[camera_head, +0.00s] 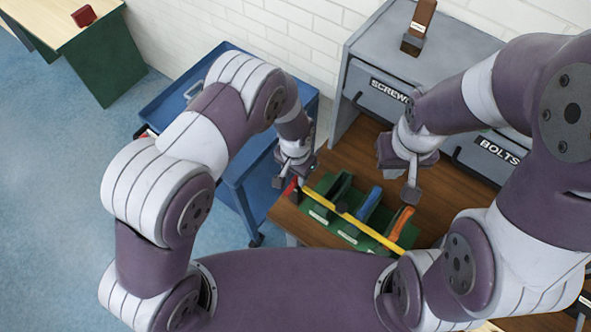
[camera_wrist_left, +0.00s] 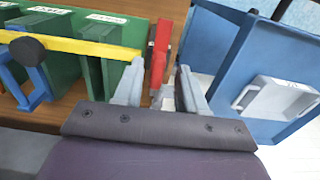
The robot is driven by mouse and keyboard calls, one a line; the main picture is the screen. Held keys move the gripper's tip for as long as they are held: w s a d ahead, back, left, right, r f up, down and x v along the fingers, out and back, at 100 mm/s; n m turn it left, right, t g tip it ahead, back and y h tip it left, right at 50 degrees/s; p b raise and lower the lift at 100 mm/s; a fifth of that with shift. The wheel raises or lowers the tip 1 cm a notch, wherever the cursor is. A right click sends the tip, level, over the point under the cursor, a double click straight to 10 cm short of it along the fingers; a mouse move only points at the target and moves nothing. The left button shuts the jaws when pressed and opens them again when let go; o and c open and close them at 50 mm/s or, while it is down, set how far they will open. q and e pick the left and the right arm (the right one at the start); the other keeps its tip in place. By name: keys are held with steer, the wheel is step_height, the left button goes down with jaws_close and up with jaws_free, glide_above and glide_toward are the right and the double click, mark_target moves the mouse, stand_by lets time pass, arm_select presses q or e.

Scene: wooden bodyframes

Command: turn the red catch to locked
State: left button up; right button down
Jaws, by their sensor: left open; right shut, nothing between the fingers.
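The red catch (camera_head: 290,189) is at the left end of a yellow bar (camera_head: 349,216) that runs across a green tool rack (camera_head: 323,214) on the wooden bench. In the left wrist view the catch (camera_wrist_left: 159,55) stands beside the bar's end, with the two fingers of my left gripper (camera_wrist_left: 159,76) on either side of it. That gripper (camera_head: 293,181) is open; I cannot tell whether either finger touches the catch. My right gripper (camera_head: 411,190) is shut and empty above the bench, right of the rack, apart from the catch.
The rack holds blue-handled (camera_head: 369,203) and orange-handled (camera_head: 402,222) tools behind the bar. A grey drawer cabinet (camera_head: 362,52) stands at the back of the bench, with a brown-and-grey object (camera_head: 418,28) on top. A blue cart (camera_head: 163,103) stands close on the left. Open floor lies further left.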

arm_select(q)
steer(key=shift+s+d, duration=0.2)
steer(key=shift+w+a, duration=0.1)
jaws_close()
steer(key=shift+f+n+b, duration=0.1)
steer(key=shift+n+b, duration=0.2)
steer(key=shift+n, duration=0.1)
steer(key=n+b, duration=0.1)
steer(key=n, duration=0.1)
steer(key=shift+n, duration=0.4)
steer(key=n+b, duration=0.2)
steer(key=n, duration=0.2)
steer(key=shift+n, duration=0.3)
steer(key=n+b, duration=0.1)
steer(key=n, duration=0.3)
steer(key=shift+n, duration=0.3)
steer(key=n+b, duration=0.1)
steer(key=n, duration=0.3)
steer(key=shift+n, duration=0.7)
